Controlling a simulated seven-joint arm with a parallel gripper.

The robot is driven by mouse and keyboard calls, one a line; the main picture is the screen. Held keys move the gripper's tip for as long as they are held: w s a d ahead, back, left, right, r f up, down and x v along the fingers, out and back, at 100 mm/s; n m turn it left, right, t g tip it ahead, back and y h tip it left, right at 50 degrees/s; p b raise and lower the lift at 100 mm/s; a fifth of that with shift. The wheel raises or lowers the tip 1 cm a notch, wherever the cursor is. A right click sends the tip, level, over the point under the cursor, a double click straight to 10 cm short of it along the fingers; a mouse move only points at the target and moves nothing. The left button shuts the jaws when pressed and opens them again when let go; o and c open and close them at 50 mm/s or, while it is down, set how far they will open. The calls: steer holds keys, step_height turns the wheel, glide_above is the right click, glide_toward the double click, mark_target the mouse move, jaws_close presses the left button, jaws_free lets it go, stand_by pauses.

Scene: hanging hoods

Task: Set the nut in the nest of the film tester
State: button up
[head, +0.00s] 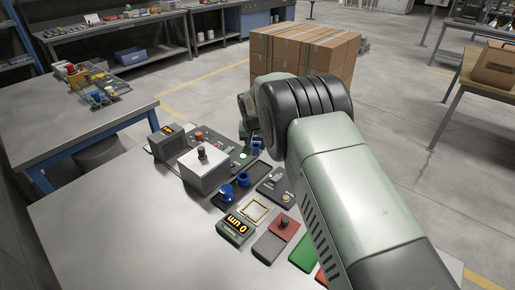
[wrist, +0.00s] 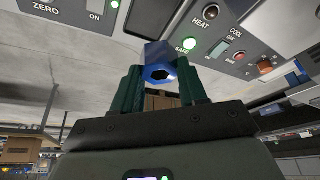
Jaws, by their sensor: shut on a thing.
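The blue nut (wrist: 159,72), with a dark hole through it, is between the two green fingers of my gripper (wrist: 162,84) in the wrist view. My gripper is shut on it. In the head view my arm hides most of the gripper; a bit of blue shows below the wrist, and I cannot tell if it is this nut. A small unit with an orange "um" display (head: 235,226) stands on the table beside a yellow-edged square frame (head: 255,209). I cannot tell for certain which device is the film tester, and no nest is clearly seen.
Blue round parts (head: 227,191) sit in a dark tray by a grey box with a black knob (head: 203,169). Red (head: 284,223) and green pads lie at the front. The wrist view shows a HEAT/COOL panel (wrist: 225,38) close by. The table's left front is clear.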

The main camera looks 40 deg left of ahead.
steer(key=s+d+f, duration=0.2)
steer(key=s+d, duration=0.9)
steer(key=s, duration=0.3)
steer(key=shift+w+a+f, duration=0.1)
steer(key=shift+w+f, duration=0.05)
steer(key=shift+f, duration=1.25)
steer(key=shift+w+a+f, duration=0.1)
steer(key=shift+f, duration=1.3)
steer(key=shift+f, duration=0.9)
steer(key=o, duration=1.7)
steer(key=shift+o, duration=0.2)
step_height(320, 180, up, 7)
